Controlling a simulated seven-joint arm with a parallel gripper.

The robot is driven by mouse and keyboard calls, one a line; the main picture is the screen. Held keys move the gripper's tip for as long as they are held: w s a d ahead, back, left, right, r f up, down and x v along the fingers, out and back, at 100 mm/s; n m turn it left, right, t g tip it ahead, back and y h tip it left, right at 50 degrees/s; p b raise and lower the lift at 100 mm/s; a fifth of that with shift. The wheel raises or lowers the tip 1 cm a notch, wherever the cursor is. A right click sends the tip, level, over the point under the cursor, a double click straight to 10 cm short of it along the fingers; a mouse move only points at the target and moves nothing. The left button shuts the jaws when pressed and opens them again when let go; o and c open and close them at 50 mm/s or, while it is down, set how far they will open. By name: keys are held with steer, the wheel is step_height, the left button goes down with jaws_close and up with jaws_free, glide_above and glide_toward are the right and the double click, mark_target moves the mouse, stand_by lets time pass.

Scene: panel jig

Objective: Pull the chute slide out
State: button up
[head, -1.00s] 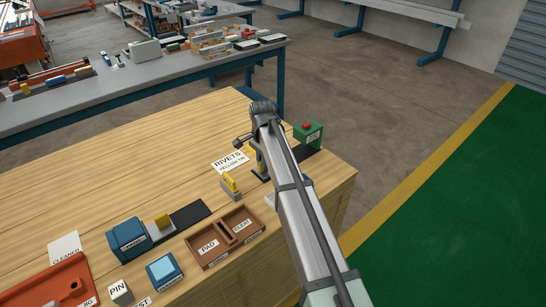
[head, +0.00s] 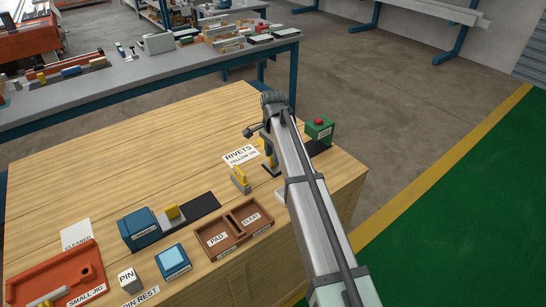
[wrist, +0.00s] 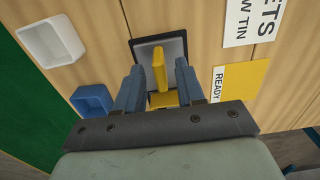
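A yellow upright tab with a flat yellow foot stands in a dark-rimmed grey tray (wrist: 176,48); the tab (wrist: 159,72) shows in the wrist view. My gripper (wrist: 158,78) is open, with one blue-grey finger on each side of the tab and visible gaps. In the head view my gripper (head: 268,160) is low over the bench, right of the rivets card, and my arm hides most of what is below. A blue housing (head: 138,230) with a dark track and a yellow block (head: 172,212) stands further left. No readable label shows which piece is the chute slide.
A white bin (wrist: 60,40) and a blue bin (wrist: 92,100) lie left of the tray in the wrist view. A yellow ready card (wrist: 245,80) lies right. Another yellow piece (head: 240,180), a brown tray (head: 233,232) and a green red-button box (head: 319,130) stand nearby.

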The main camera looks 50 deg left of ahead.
step_height(320, 180, up, 12)
stand_by(0.4)
stand_by(0.5)
